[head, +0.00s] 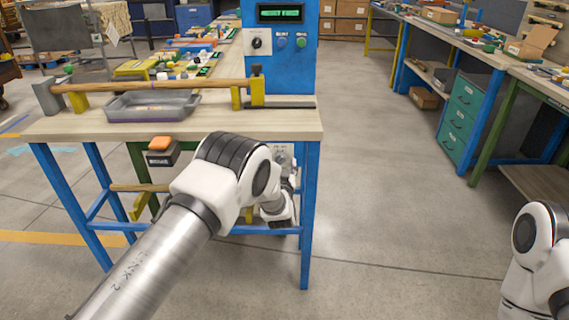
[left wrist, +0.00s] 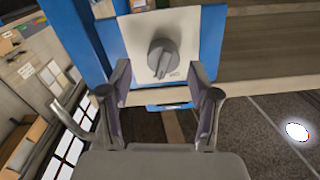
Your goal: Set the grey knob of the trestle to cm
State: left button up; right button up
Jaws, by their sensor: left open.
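The grey knob (left wrist: 163,58) sits on a white plate (left wrist: 190,40) fixed to the blue trestle (left wrist: 213,45) in the left wrist view. Its ridge points down in that picture, near a small dark marking that is too small to read surely. My left gripper (left wrist: 159,74) is open, with one finger to each side just below the knob; I see no contact. In the head view my left gripper (head: 278,212) is low by the bench's right front leg, partly hidden by my own arm. The right gripper is out of view; only part of my right arm shows.
The wooden bench top (head: 275,122) carries a grey tray (head: 150,106) and a long wooden rod (head: 160,86). A blue machine column (head: 281,75) stands behind. An orange button box (head: 160,150) hangs at the front edge. The floor (head: 390,200) to the right is clear.

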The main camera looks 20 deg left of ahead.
pick_arm(q)
jog(key=shift+x, duration=1)
jog(key=shift+s+a+f, duration=0.1)
jog(key=shift+c, duration=1)
jog(key=c, duration=0.9)
jog(key=shift+c, duration=0.2)
jog(key=shift+n, duration=0.5)
jog(key=n+b, duration=0.1)
jog(key=n, duration=0.1)
jog(key=shift+f+n+b, duration=0.1)
jog(key=shift+n+b, duration=0.2)
jog(key=shift+n, duration=0.1)
jog(key=n+b, duration=0.1)
jog(key=n, duration=0.4)
jog(key=shift+a+b, duration=0.1)
jog(key=shift+b, duration=0.25)
